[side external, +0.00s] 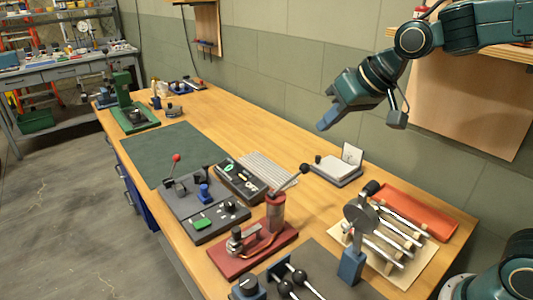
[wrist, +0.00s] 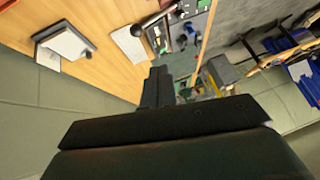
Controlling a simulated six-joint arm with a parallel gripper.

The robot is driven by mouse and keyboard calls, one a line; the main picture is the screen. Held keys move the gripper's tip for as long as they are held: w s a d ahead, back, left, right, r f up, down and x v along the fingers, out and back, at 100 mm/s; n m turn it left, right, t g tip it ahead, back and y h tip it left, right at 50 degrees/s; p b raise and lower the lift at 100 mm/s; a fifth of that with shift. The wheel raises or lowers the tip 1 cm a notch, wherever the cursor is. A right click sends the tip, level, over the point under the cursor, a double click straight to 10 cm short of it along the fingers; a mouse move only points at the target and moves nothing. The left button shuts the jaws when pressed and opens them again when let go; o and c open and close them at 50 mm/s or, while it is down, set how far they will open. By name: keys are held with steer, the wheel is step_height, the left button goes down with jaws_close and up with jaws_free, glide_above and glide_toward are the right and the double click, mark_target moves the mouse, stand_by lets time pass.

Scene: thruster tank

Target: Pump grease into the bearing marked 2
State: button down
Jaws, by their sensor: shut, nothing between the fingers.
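A red hand pump (side external: 275,212) stands on a dark red base plate (side external: 225,262). Its lever slants up to the right and ends in a black ball (side external: 305,168). A small metal fitting (side external: 238,243) sits on the same plate, left of the pump. I cannot make out a bearing marked 2 or any number. My gripper (side external: 322,125) is shut and empty, high above the back of the bench and well apart from the pump. In the wrist view the closed fingers (wrist: 157,88) point away, and a black ball on a rod (wrist: 137,31) shows beyond them.
A stand with a white card (side external: 350,157) lies below my gripper. An orange tray (side external: 415,210) and a rack of metal rods (side external: 385,240) are at the right. Control boxes (side external: 215,222) lie left of the pump. The green mat (side external: 170,150) is largely clear.

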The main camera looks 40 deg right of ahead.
steer(key=shift+y, duration=0.3)
steer(key=w, duration=0.1)
steer(key=w+a, duration=0.1)
steer(key=w, duration=0.1)
steer(key=w+a+f, duration=0.1)
steer(key=w, duration=0.1)
steer(key=shift+w+f, duration=0.1)
steer(key=shift+w, duration=0.05)
steer(key=shift+d+f, duration=0.1)
glide_above(306, 169)
steer(key=shift+f, duration=4.1)
